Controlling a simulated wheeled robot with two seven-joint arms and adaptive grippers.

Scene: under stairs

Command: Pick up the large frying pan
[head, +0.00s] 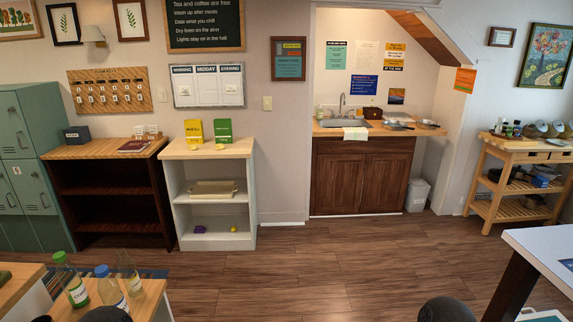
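Two small dark pan-like shapes lie on the wooden counter in the sink alcove across the room. One pan (397,125) is just right of the sink (343,121). The other pan-like shape (428,125) is at the counter's right end. Both are too far off to tell for sure which is the large frying pan. Neither of my grippers shows. Only dark rounded parts, likely of my own arms, show at the bottom edge, far from the counter.
Open wooden floor (300,265) lies between me and the sink cabinet (362,178). A low table with bottles (78,285) is at the near left, and a white-topped table (545,250) at the near right. A white bin (417,195) stands beside the cabinet. A wooden shelf cart (500,175) is at right.

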